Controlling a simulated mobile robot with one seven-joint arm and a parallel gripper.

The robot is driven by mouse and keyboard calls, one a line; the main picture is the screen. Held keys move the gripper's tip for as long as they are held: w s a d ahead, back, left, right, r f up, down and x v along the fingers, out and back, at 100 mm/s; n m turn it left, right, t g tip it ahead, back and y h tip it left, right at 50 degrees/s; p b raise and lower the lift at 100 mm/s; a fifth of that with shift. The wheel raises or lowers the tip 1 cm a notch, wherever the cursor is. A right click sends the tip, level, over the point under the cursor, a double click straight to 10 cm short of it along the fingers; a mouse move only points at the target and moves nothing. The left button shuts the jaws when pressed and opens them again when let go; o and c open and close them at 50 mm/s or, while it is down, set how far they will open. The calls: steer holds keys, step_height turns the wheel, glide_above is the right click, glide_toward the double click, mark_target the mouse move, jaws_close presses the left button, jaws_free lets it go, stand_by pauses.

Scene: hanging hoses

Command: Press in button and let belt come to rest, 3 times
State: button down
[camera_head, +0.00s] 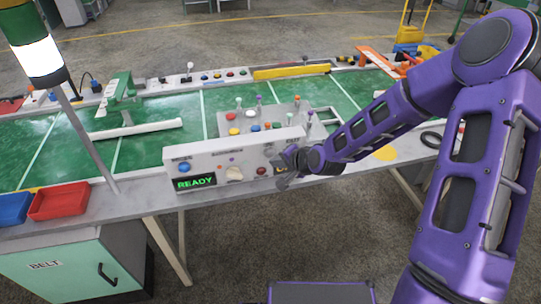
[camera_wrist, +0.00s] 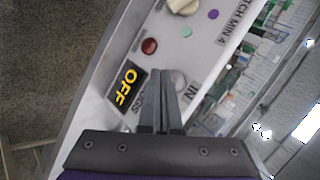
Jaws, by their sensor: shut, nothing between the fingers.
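A pale control panel (camera_head: 215,160) stands at the front edge of the green belt (camera_head: 60,135). Its left display (camera_head: 195,182) reads READY in green. In the wrist view a second display (camera_wrist: 126,87) reads OFF in yellow, with a red button (camera_wrist: 149,46) beside it. My gripper (camera_head: 283,178) is at the panel's right end, its fingers shut and empty. In the wrist view the fingertips (camera_wrist: 160,74) are over a round grey button (camera_wrist: 177,77), which they partly hide. I cannot tell whether they touch it or whether it is pressed in.
A cream knob (camera_head: 234,173) sits mid-panel. Several coloured buttons and small levers are on a plate (camera_head: 225,119) behind it. A lit white beacon (camera_head: 40,60) stands at left, above red (camera_head: 60,201) and blue (camera_head: 13,208) trays. A green gantry (camera_head: 122,92) spans part of the belt.

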steer(key=s, duration=0.2)
steer(key=s+d, duration=0.1)
steer(key=s, duration=0.1)
steer(key=shift+s+d+p, duration=0.15)
steer(key=shift+s+p, duration=0.2)
steer(key=shift+s, duration=0.05)
stand_by(3.9)
steer(key=s+b, duration=0.1)
steer(key=s, duration=0.1)
steer(key=s+d+b, duration=0.1)
steer(key=b, duration=0.1)
steer(key=shift+s+b, duration=0.3)
steer(key=shift+s, duration=0.05)
steer(key=shift+w, duration=0.15)
steer(key=w+a+b, duration=0.1)
steer(key=w+a, duration=0.1)
steer(key=w, duration=0.6)
steer(key=shift+a, duration=0.2)
steer(key=shift+w, duration=0.1)
stand_by(1.3)
